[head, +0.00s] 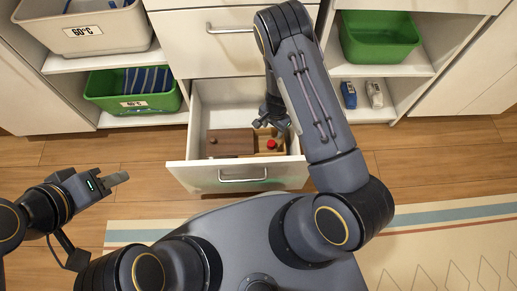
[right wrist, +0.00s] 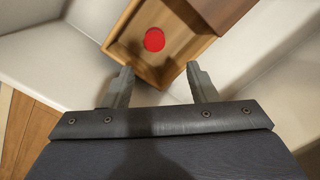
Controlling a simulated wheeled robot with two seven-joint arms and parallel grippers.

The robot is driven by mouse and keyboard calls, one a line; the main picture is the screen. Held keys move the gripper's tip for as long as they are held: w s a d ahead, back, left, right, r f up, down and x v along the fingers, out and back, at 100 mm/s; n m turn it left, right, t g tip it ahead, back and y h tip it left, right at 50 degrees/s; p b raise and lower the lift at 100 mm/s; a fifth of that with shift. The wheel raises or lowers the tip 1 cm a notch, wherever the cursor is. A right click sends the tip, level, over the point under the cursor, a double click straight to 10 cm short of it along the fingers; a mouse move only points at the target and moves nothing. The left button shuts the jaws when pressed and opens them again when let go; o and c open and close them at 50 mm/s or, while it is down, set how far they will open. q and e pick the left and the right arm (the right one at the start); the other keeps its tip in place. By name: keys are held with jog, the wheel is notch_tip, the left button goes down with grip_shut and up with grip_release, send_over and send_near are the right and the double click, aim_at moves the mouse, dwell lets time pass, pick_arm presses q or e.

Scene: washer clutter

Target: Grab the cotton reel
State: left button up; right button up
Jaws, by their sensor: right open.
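A red, round-topped thing, seemingly the cotton reel (head: 271,143), sits in a small wooden box (head: 262,150) inside the open drawer. In the right wrist view the red reel (right wrist: 154,39) lies ahead of the fingertips, inside the open part of the wooden box (right wrist: 122,45). My right gripper (head: 271,123) reaches down into the drawer and is just behind the reel. Its two fingers (right wrist: 160,70) are apart with nothing between them. My left gripper (head: 120,179) is out over the floor at the left, away from the drawer; its finger gap is not clear.
The white drawer (head: 200,178) is pulled out, with its walls close around the box and my right gripper. A brown lid-like panel (head: 229,143) covers the box's left part. Shelves hold a green basket (head: 135,104), a green bin (head: 380,50) and small bottles (head: 349,95).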

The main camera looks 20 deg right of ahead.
jog(key=b, duration=0.1)
send_over(271, 143)
jog(key=f, duration=0.5)
jog(key=shift+w+d+f, duration=0.1)
jog(key=shift+w+f, duration=0.05)
jog(key=shift+w, duration=0.2)
jog(key=f+b, duration=0.2)
jog(key=f, duration=0.1)
jog(key=f+b, duration=0.1)
jog(key=f, duration=0.1)
jog(key=shift+s+f+b, duration=0.25)
jog(key=shift+s+b, duration=0.05)
jog(key=shift+r, duration=0.1)
jog(key=c, duration=1)
